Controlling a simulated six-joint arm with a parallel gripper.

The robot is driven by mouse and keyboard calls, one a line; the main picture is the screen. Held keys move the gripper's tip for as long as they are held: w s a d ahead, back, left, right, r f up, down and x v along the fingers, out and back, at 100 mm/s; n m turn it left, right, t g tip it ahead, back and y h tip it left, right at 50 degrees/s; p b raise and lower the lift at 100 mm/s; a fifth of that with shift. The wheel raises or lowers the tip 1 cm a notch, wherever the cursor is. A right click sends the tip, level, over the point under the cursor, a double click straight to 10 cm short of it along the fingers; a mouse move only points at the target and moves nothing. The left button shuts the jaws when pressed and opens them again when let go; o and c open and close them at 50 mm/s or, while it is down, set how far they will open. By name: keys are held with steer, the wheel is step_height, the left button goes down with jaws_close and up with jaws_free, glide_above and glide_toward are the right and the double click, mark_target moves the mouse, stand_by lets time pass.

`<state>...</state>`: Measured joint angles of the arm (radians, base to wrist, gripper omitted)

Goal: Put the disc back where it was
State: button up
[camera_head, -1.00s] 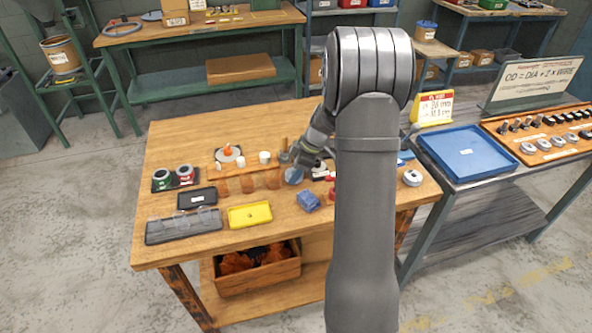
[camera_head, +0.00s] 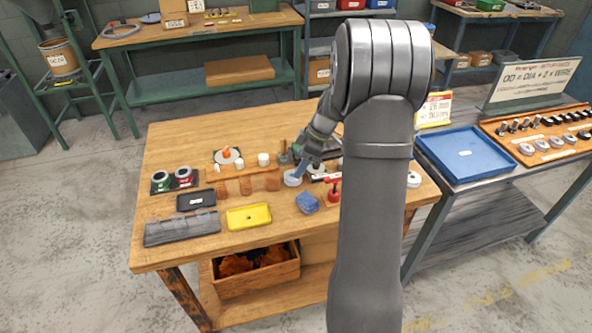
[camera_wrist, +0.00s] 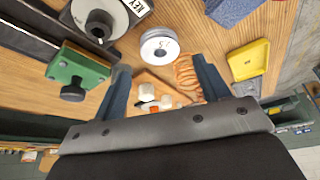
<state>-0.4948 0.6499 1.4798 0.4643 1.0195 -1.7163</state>
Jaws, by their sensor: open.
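A pale grey disc (camera_wrist: 160,47) with a centre hole and a mark like "1.5" lies on the wooden bench. In the head view the disc (camera_head: 292,178) lies just below and left of my gripper (camera_head: 302,168). In the wrist view my gripper (camera_wrist: 160,70) is open, its two blue fingers wide apart. The disc shows in the gap beyond the fingertips, and I see no finger touching it. A second pale disc (camera_wrist: 100,18) sits on a dark plate with a "KEY" label, left of the first. Which spot the disc came from does not show.
A green block with a dark knob (camera_wrist: 78,68) stands close to the left finger. A copper coil (camera_wrist: 186,76) is near the right finger. The blue block (camera_head: 307,203), yellow tray (camera_head: 249,217) and red piece (camera_head: 334,190) stand nearby. My arm hides part of the bench's right side.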

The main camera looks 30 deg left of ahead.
mark_target(290, 175)
steer(key=v, duration=0.7)
steer(key=shift+s+f, duration=0.1)
steer(key=shift+f, duration=0.1)
steer(key=x, duration=1.2)
steer(key=shift+f, duration=0.3)
step_height(290, 175, up, 3)
steer(key=shift+r, duration=0.6)
steer(key=shift+f, duration=0.1)
